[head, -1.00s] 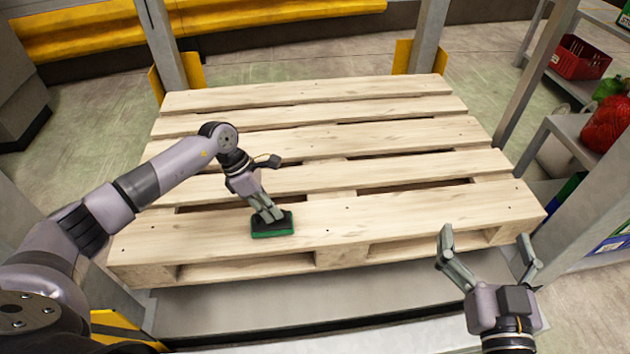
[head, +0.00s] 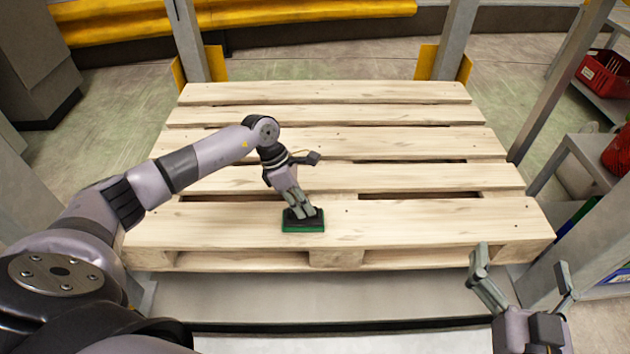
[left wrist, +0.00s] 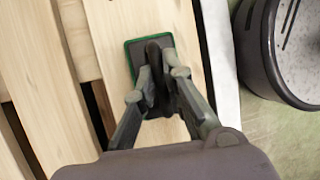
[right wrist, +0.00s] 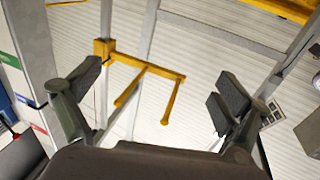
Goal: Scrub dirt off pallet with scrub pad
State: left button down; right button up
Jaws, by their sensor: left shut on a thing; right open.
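The wooden pallet (head: 400,225) lies flat in front of me, its pale slats running left to right. The scrub pad (head: 303,229), green below with a dark top and handle, lies flat on the front slat, left of its middle. My left gripper (head: 299,212) is shut on the pad's handle from above. The left wrist view also shows the pad (left wrist: 134,62) against the wood, with the fingers around its dark handle. My right gripper (head: 522,260) is open and empty, to the right in front of the pallet. I can make out no clear dirt patches on the slats.
Grey posts (head: 545,85) stand around the pallet, and a shelf with a red crate (head: 606,72) is at the right. A yellow barrier (head: 240,14) runs along the back. The rest of the pallet top is clear. Gaps separate the slats.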

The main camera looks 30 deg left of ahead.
pick_arm(q)
jog(key=shift+w+d, duration=0.15)
jog(key=shift+d, duration=0.1)
jog(key=shift+a+r+p, duration=0.1)
jog(key=shift+r+p, duration=0.1)
jog(key=shift+p, duration=0.1)
jog(key=shift+a+r, duration=0.15)
jog(key=shift+r, duration=0.7)
jog(key=shift+r+p, duration=0.45)
jog(key=shift+p, duration=0.1)
jog(key=shift+r+p, duration=0.45)
jog(key=shift+r, duration=0.25)
jog(key=shift+r+p, duration=0.3)
jog(key=shift+r, duration=0.15)
jog(key=shift+r+p, duration=0.3)
jog(key=shift+r, duration=0.1)
jog(key=shift+r+p, duration=0.35)
jog(key=shift+r, duration=0.6)
pick_arm(e)
jog(key=s+d+f+g+h, duration=0.2)
jog(key=s+d+f+g, duration=0.1)
jog(key=s+f+g, duration=0.3)
jog(key=s+d+f+m+g+h, duration=0.1)
jog(key=s+d+f+g+h, duration=0.1)
jog(key=s+d+f+g, duration=0.2)
jog(key=shift+s+d+f+g, duration=0.15)
jog(key=shift+s+f+g, duration=1.35)
jog(key=shift+s+f, duration=1.45)
jog(key=shift+w+f, duration=0.3)
